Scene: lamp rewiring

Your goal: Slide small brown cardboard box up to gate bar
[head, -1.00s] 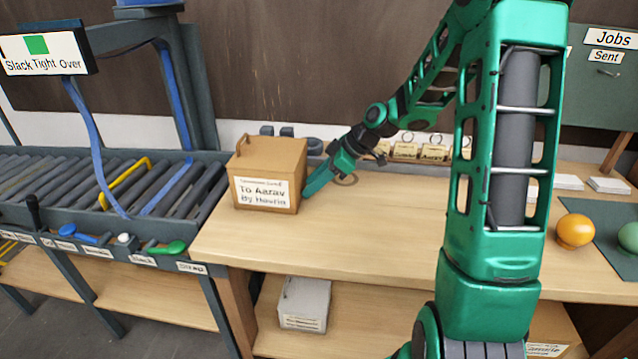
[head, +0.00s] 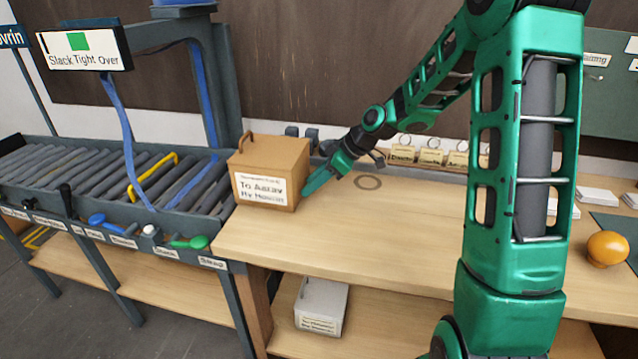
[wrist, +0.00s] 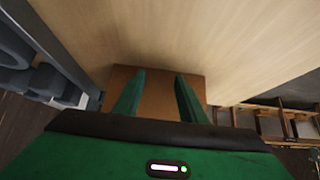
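The small brown cardboard box (head: 268,158) stands upright at the left end of the wooden workbench, beside the roller conveyor. Its white label faces the front. The yellow bar (head: 152,177), which looks like the gate bar, lies across the rollers to the left, with a clear gap to the box. My gripper (head: 311,184) is low at the box's right side, its fingertips at or against that face. In the wrist view, the two green fingers of my gripper (wrist: 158,77) are apart, with the brown box (wrist: 158,92) in front of them. Exact contact is hard to tell.
The rollers (head: 90,170) continue left past the yellow bar. A blue strap (head: 125,150) hangs from the frame onto the conveyor. A flat ring (head: 367,182) lies on the bench (head: 400,230) right of my gripper. Tags stand along the bench's back. An orange ball (head: 607,248) is far right.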

